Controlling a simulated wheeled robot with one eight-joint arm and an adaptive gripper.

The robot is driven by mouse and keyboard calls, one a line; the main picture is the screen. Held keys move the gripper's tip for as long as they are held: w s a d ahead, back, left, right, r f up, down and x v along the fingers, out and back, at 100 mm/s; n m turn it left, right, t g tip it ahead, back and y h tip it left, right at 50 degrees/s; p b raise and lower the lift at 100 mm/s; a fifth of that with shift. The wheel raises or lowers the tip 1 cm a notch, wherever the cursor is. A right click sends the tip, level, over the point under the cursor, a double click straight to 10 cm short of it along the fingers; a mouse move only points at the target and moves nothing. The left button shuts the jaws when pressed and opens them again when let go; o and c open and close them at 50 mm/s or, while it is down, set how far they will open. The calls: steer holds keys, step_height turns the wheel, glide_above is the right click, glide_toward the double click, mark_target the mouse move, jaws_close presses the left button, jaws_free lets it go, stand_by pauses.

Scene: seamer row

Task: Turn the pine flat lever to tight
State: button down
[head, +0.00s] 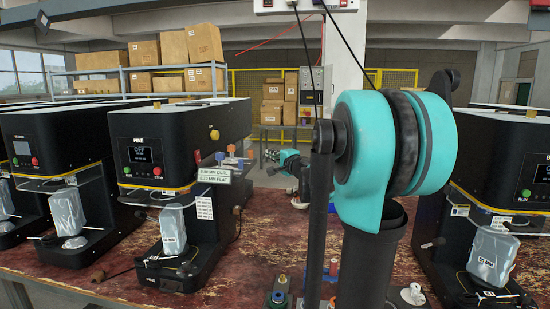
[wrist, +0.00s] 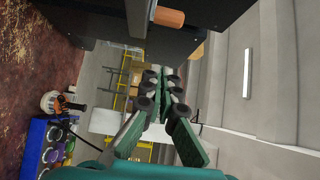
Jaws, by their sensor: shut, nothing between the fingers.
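The machine marked PINE (head: 138,165) stands left of centre in the head view, with a screen and green and red buttons. I cannot tell which is the flat lever. My gripper (head: 271,154) is right of these handles, seen small and partly behind my arm. In the wrist view my gripper (wrist: 160,80) is shut and empty. An orange-brown knob on a grey bar (wrist: 169,17) lies beyond the fingertips, apart from them.
Similar black machines stand left (head: 50,150) and right (head: 510,185) on the worn red bench (head: 85,262). Small coloured parts (head: 280,298) sit at the bench front; a blue rack (wrist: 38,140) shows in the wrist view. Shelves with boxes (head: 140,55) stand behind.

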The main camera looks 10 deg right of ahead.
steer(key=shift+w+a, duration=0.3)
steer(key=shift+a, duration=0.45)
steer(key=shift+w+a, duration=0.25)
steer(key=shift+a, duration=0.5)
steer(key=shift+w+a, duration=0.3)
steer(key=shift+a, duration=0.45)
steer(key=shift+s+a, duration=0.3)
steer(key=shift+s, duration=0.4)
steer(key=shift+s+a, duration=0.25)
steer(key=shift+s, duration=0.4)
